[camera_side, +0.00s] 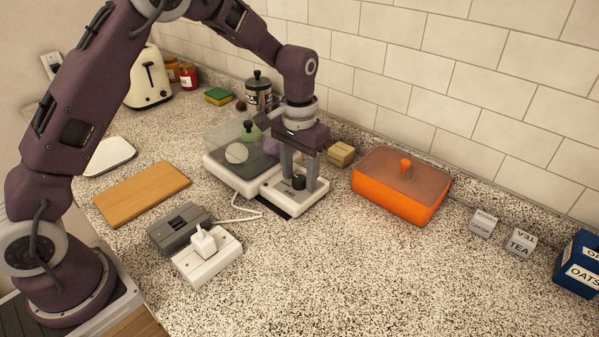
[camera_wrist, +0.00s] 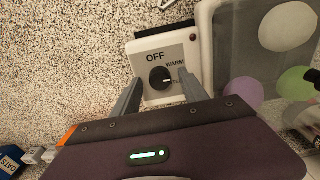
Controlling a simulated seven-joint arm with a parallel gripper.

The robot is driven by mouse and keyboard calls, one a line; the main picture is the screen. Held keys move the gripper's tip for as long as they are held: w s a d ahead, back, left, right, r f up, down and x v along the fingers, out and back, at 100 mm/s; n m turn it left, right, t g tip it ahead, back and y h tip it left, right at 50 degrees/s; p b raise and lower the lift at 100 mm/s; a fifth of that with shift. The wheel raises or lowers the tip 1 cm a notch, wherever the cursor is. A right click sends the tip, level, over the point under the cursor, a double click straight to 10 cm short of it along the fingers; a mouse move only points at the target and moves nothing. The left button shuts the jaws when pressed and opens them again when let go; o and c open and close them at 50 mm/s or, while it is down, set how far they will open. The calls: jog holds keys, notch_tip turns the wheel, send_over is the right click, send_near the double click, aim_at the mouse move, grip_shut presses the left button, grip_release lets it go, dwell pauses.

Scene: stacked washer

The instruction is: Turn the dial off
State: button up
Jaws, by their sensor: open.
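The black round dial (camera_wrist: 160,77) sits on a white control panel (camera_wrist: 150,50) marked OFF and WARM, with a third label partly hidden by a finger. Its pale mark appears to point right, towards that third label and away from OFF. In the side view the dial (camera_side: 299,183) is at the front of a white appliance (camera_side: 232,178) with a clear cover. My gripper (camera_side: 299,176) points down over the panel, open, one finger on either side of the dial. In the wrist view the gripper (camera_wrist: 159,76) fingers flank the dial with gaps visible.
An orange lidded box (camera_side: 400,190) stands to the right of the panel. A white outlet block (camera_side: 207,262) with a plug and a grey block (camera_side: 180,228) lie in front left. A wooden board (camera_side: 142,192) is further left. The front right counter is clear.

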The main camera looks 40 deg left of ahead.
aim_at(299, 178)
notch_tip(299, 178, up, 7)
jog(key=shift+r, duration=0.1)
dwell(0.3)
jog(key=s+a+r+t, duration=0.1)
jog(key=s+r+t, duration=0.2)
jog(key=s+r, duration=1.05)
jog(key=s+a+f+t, duration=0.1)
jog(key=s+f+t, duration=0.1)
jog(key=s, duration=1.4)
jog(key=shift+f+t, duration=0.3)
jog(key=shift+f, duration=0.25)
